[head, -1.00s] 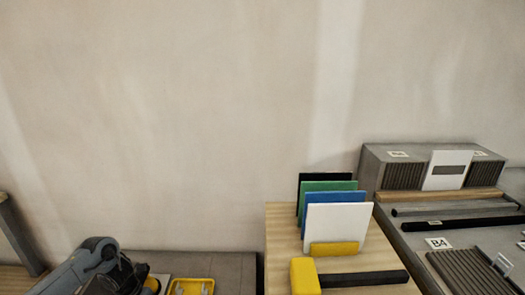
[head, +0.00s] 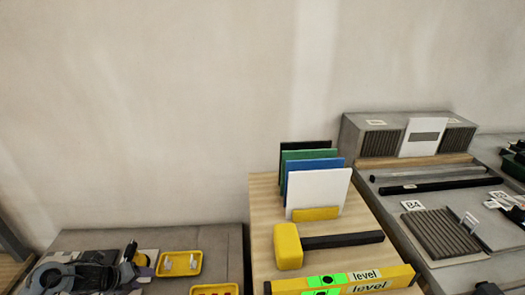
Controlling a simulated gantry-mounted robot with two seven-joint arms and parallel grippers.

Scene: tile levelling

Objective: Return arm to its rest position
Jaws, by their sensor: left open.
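My left gripper (head: 112,275) is at the lower left, low in the head view, over the grey bench top (head: 200,238). Its jaws are open and I see nothing held between them. It is dark and small here, so the fingertips are hard to make out. It is left of the yellow tray (head: 180,264). My right gripper is not in view.
A wooden stand (head: 262,205) holds upright panels, the front one white (head: 318,190). A yellow-headed mallet (head: 288,246) and a yellow level (head: 345,281) lie on it. At right, a grey bench carries a ribbed block (head: 440,234), bars and a grey box (head: 376,140).

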